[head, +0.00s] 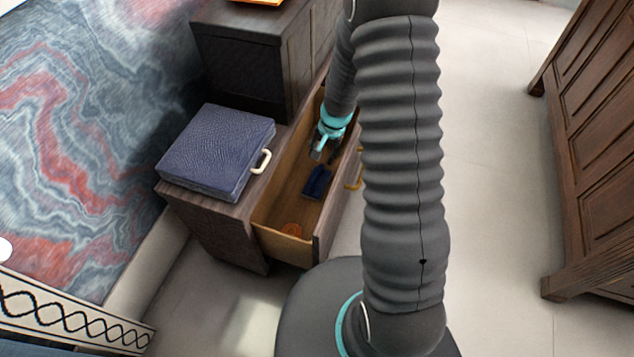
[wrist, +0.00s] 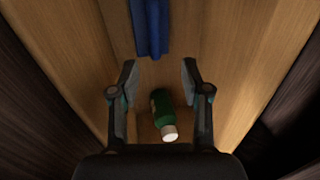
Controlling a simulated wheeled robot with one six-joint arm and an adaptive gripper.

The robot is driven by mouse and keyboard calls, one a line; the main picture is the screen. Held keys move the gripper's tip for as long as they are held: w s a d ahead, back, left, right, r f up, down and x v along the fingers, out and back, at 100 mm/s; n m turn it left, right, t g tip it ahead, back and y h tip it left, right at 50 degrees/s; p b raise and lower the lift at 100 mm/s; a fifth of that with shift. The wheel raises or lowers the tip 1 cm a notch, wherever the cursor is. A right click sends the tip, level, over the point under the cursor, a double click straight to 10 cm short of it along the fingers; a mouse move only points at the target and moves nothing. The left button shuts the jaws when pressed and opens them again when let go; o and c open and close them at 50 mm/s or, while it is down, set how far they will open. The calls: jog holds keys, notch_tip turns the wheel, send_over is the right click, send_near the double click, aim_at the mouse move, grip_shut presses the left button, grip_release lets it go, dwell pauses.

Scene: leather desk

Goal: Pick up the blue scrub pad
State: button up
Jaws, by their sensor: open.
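The blue scrub pad (head: 317,183) lies on the wooden floor of an open drawer (head: 290,215), near its middle in the head view. In the wrist view the blue pad (wrist: 151,27) shows at the top centre, beyond my fingertips. My gripper (wrist: 160,72) is open, with nothing between its fingertips. In the head view my gripper (head: 324,150) reaches down into the drawer, a little farther back than the pad and apart from it.
A green bottle (wrist: 162,112) with a white cap lies in the drawer below my fingers in the wrist view. The drawer walls are close on both sides. A blue case (head: 215,150) sits on the cabinet.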

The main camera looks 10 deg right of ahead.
aim_at(317, 173)
jog(key=f, duration=0.5)
jog(key=shift+w+a+f+b, duration=0.2)
jog(key=shift+w+a+b, duration=0.1)
jog(key=shift+a+b, duration=0.1)
jog(key=f, duration=0.2)
jog(key=f+b, duration=0.1)
jog(key=f, duration=0.1)
jog(key=shift+s+a, duration=0.25)
jog(key=shift+s, duration=0.1)
jog(key=shift+w+a+f, duration=0.1)
jog(key=shift+f, duration=0.5)
grip_shut()
